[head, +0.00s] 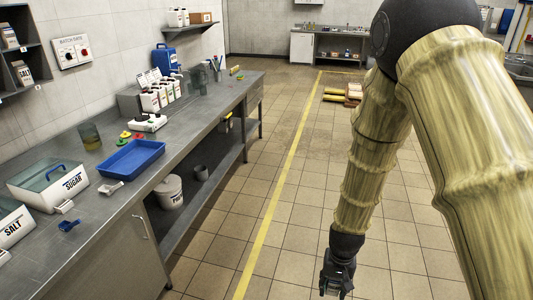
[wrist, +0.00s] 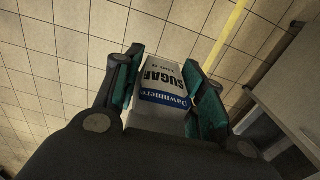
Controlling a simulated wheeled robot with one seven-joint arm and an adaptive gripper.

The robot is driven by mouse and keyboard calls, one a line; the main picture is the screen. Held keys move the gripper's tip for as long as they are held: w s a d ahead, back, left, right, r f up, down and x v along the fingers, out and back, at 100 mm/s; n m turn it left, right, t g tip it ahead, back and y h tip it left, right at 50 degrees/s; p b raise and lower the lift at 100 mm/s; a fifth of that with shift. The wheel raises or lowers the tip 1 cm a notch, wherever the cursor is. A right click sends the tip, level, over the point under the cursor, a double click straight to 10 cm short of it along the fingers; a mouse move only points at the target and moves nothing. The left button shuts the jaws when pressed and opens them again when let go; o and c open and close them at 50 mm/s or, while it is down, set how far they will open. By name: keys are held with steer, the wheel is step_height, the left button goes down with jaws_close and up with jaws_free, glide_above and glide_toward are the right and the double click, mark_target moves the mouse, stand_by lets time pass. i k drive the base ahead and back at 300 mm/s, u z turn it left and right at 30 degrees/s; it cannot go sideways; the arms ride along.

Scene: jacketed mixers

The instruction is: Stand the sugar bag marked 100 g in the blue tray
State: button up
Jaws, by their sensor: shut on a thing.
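My gripper (wrist: 165,95) is shut on a white sugar bag (wrist: 162,78) with a blue band. The bag's print is upside down in the wrist view; "SUGAR" is readable, the small weight mark is too small to be sure of. In the head view my gripper (head: 337,279) hangs low over the tiled floor, right of the counter, and the bag is hidden there. The blue tray (head: 131,158) lies on the counter at the left and looks empty. My gripper is well away from it.
White bottles stand behind. The tiled floor beside the counter is clear.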

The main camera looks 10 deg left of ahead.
mark_target(134, 159)
steer(key=i, duration=2.35)
steer(key=u, duration=2.65)
